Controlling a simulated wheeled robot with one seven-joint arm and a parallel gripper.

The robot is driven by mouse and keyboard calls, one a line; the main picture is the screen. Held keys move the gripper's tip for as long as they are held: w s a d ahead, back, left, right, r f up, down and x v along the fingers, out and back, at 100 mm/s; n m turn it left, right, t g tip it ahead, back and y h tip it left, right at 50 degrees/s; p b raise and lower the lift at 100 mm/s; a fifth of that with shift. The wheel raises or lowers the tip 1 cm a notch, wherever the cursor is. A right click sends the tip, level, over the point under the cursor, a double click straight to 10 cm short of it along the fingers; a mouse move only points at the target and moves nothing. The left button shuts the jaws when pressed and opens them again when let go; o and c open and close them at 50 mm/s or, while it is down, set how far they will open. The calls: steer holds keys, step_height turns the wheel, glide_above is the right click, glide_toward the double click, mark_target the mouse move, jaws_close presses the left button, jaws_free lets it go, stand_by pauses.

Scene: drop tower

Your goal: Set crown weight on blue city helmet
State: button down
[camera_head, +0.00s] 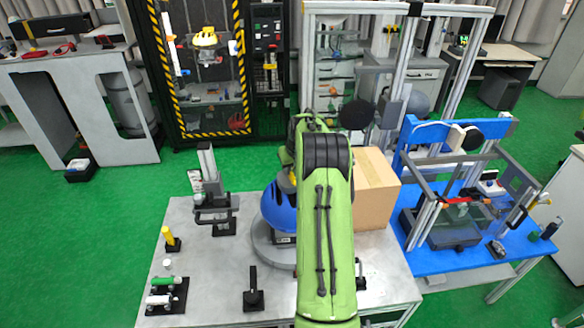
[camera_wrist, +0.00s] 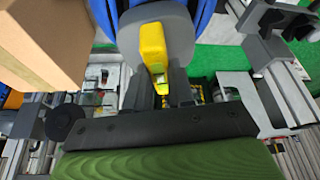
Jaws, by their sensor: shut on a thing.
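The blue city helmet (camera_head: 278,210) sits on a round grey base on the grey table in the head view, partly hidden behind my green arm. Its blue shell (camera_wrist: 205,18) also shows at the top of the wrist view. A grey piece with a yellow grip, which I take to be the crown weight (camera_wrist: 152,42), is in front of the blue shell there. A bit of yellow shows above the helmet in the head view. My gripper (camera_wrist: 160,80) is shut on the weight; its fingertips are mostly hidden. I cannot tell whether the weight touches the helmet.
A cardboard box (camera_head: 374,190) stands close to the right of the helmet. A grey clamp stand (camera_head: 212,195) is to the left. Small holders and a yellow cylinder (camera_head: 169,237) line the left edge. A black post (camera_head: 253,290) stands in front. A blue bench (camera_head: 455,262) is at right.

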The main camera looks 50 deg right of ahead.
steer(key=shift+f, duration=0.25)
stand_by(0.4)
steer(key=c, duration=0.9)
jaws_free()
steer(key=shift+f, duration=0.1)
steer(key=shift+s, duration=0.1)
steer(key=b+v, duration=0.1)
steer(key=v, duration=1.4)
steer(key=shift+r, duration=0.4)
steer(key=shift+a, duration=0.1)
